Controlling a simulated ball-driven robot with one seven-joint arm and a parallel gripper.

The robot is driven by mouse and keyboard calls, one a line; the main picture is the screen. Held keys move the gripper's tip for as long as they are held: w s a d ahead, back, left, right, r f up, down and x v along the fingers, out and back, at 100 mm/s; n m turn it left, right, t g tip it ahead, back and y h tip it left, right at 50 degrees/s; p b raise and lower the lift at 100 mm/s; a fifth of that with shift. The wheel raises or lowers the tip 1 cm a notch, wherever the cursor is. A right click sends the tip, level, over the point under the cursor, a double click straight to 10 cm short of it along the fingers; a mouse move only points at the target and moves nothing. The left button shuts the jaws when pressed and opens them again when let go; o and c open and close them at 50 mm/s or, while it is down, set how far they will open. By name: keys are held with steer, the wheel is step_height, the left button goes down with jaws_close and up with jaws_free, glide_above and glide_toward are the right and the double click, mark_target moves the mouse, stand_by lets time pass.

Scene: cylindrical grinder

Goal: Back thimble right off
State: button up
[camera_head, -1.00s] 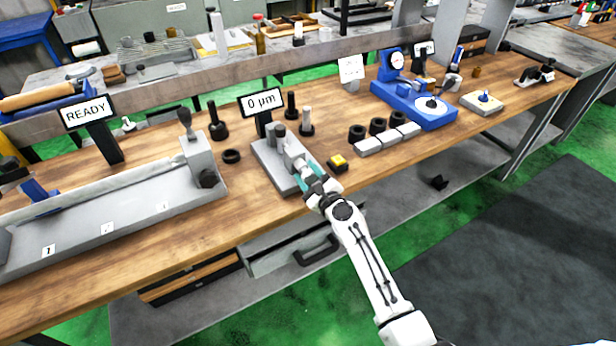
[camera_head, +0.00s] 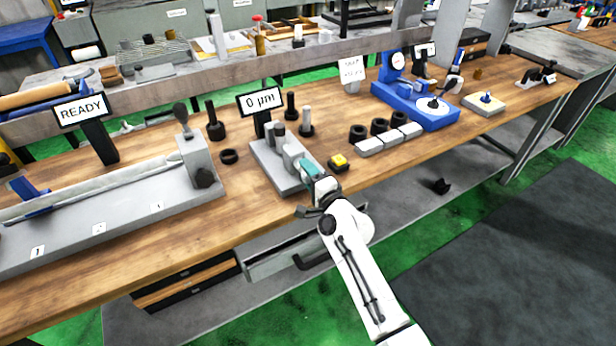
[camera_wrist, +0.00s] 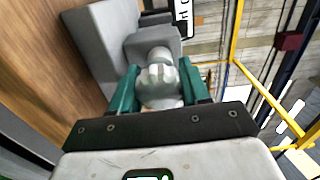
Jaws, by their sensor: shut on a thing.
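The thimble (camera_wrist: 160,80) is a pale grey ribbed cylinder in the middle of the wrist view. My gripper (camera_wrist: 162,88) has teal fingers, one on each side of it, and is shut on it. In the head view my gripper (camera_head: 312,170) is at the front end of a grey measuring block (camera_head: 268,158) on the wooden bench and hides most of the thimble. A display (camera_head: 260,101) behind the block reads 0 µm.
A yellow button (camera_head: 339,160) sits just right of my gripper. Black rings (camera_head: 380,126) and pale blocks (camera_head: 390,140) stand farther right. A grey trough fixture (camera_head: 120,215) with a READY display (camera_head: 81,108) is at left. Bare bench lies in front.

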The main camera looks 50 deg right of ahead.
steer(key=n+b, duration=0.1)
steer(key=n, duration=0.1)
steer(key=n+b, duration=0.1)
steer(key=n, duration=0.1)
steer(key=n+b, duration=0.1)
steer(key=shift+f+n, duration=0.25)
steer(key=shift+n, duration=0.15)
steer(key=n+b, duration=0.2)
steer(key=n, duration=0.1)
steer(key=shift+n, duration=0.3)
steer(key=shift+r+n+b, duration=0.1)
steer(key=shift+n+b, duration=0.55)
steer(key=shift+n, duration=0.05)
steer(key=shift+r, duration=0.1)
steer(key=o, duration=1)
steer(key=shift+o, duration=0.2)
steer(key=v, duration=1)
steer(key=shift+s+b, duration=0.3)
steer(key=shift+s, duration=0.1)
steer(key=shift+r, duration=0.1)
